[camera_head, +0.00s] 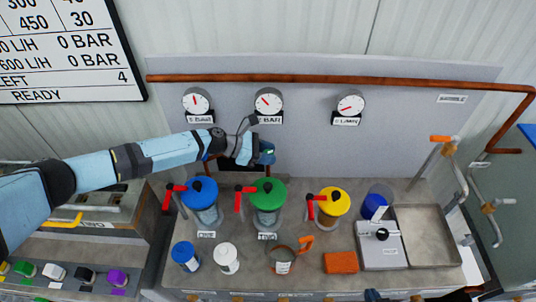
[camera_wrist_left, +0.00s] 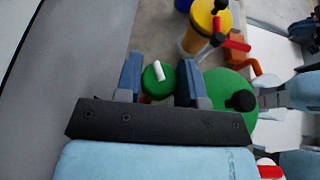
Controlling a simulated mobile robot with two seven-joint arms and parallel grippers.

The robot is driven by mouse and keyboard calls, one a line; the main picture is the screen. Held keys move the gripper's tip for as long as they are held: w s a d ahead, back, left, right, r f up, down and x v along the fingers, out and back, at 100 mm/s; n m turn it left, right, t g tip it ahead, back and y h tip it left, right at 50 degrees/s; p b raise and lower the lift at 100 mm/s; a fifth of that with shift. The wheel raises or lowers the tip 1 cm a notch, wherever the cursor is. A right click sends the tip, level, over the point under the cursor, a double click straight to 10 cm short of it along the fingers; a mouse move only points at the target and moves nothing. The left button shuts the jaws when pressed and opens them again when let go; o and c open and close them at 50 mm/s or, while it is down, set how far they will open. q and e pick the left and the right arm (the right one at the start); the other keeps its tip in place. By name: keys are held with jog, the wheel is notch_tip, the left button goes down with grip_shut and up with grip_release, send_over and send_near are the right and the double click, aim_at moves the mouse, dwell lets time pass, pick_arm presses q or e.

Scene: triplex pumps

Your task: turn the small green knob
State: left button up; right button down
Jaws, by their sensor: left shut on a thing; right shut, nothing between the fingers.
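The small green knob (camera_wrist_left: 156,85) has a white pointer bar on its face and shows in the left wrist view. My left gripper (camera_wrist_left: 158,82) has one blue finger on each side of it, shut on the knob. In the head view my left gripper (camera_head: 262,153) is low at the back panel, behind the green-lidded pump. The knob is hidden there by the gripper. A tip of my right gripper (camera_head: 372,296) shows at the bottom edge of the head view, shut and empty.
The green lid (camera_head: 267,193) stands close in front of my left gripper. A blue-lidded pump (camera_head: 203,200) is to its left, a yellow-lidded one (camera_head: 335,201) to its right, with red handles. Gauges and a copper pipe (camera_head: 330,79) are above. A metal sink (camera_head: 424,232) is at right.

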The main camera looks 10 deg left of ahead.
pick_arm(q)
jog(key=shift+m+g, duration=0.3)
jog(key=shift+r+m+g, duration=0.1)
jog(key=shift+m+g, duration=0.2)
jog(key=o, duration=0.9)
